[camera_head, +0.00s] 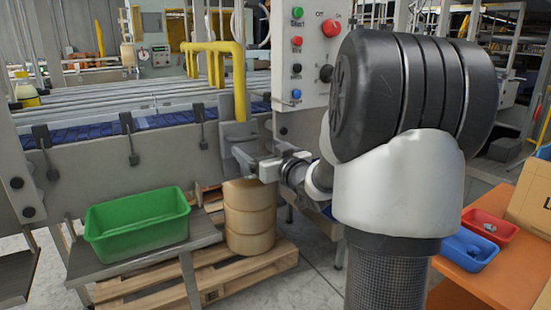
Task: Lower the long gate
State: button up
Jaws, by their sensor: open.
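A yellow tubular bar (213,48) with bent ends, which looks like the long gate, runs above the conveyor's near right end. Its near end bends down as a post (239,88) to a grey bracket (238,132) on the machine's side. I cannot tell how the bar is hinged. My gripper (243,158) is open, pointing left, just below the foot of the yellow post and in front of the bracket. Whether it touches the bracket is hard to tell. My arm hides part of the area to the right.
A control panel (304,52) with buttons stands right of the bar. A green bin (138,222) sits on a metal shelf at lower left. A stacked tan drum (250,222) stands on a pallet (230,280) below my gripper. An orange table (490,272) is at right.

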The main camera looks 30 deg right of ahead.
jog(key=s, duration=0.9)
jog(key=shift+s+d+p, duration=0.15)
jog(key=shift+p, duration=0.25)
